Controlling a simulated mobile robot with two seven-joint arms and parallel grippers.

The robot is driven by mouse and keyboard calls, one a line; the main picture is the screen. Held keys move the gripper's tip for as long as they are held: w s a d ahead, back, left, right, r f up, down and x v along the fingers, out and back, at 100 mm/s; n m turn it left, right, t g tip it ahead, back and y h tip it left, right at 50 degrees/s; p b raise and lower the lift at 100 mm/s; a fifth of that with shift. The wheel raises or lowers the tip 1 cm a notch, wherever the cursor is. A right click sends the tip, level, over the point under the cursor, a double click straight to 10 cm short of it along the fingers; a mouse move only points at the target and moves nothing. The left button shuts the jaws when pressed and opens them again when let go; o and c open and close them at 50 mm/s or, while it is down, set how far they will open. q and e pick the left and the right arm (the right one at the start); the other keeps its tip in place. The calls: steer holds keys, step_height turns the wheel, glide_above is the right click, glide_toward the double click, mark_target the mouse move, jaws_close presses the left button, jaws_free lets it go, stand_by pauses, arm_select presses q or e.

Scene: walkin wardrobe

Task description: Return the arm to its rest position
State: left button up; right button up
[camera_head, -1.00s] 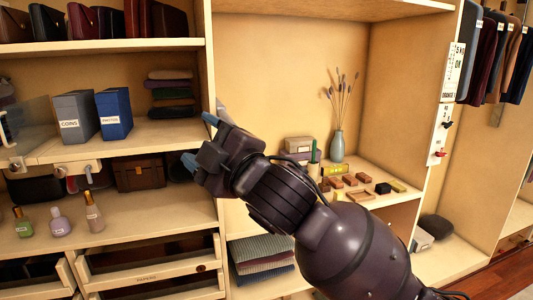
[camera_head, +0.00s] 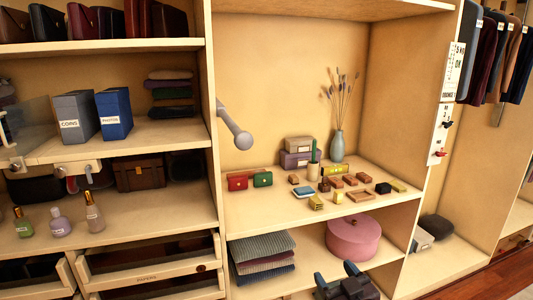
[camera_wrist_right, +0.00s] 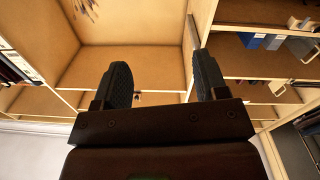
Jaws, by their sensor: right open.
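My right gripper (camera_head: 340,274) shows at the bottom edge of the head view, low in front of the lower shelf, with its blue-tipped fingers apart. In the right wrist view its two dark fingers (camera_wrist_right: 166,85) are spread wide with nothing between them. My left gripper is in neither view. Most of my right arm is below the head view's edge.
A pink round box (camera_head: 353,239) and folded cloths (camera_head: 262,256) sit on the lower shelf near my right gripper. Small boxes and a vase (camera_head: 337,146) stand on the shelf above. A grey rod (camera_head: 235,128) juts from the divider. Open drawers (camera_head: 150,262) are at lower left.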

steer(key=s+d+f+m+g+h, duration=0.2)
steer(key=s+d+f, duration=0.4)
steer(key=s+f, duration=0.5)
steer(key=s+d+f+m+g+h, duration=0.2)
steer(key=s+d+f, duration=0.4)
steer(key=s+f, duration=0.6)
steer(key=shift+d+f+g+h, duration=0.25)
steer(key=shift+g+h, duration=0.35)
steer(key=shift+g, duration=0.3)
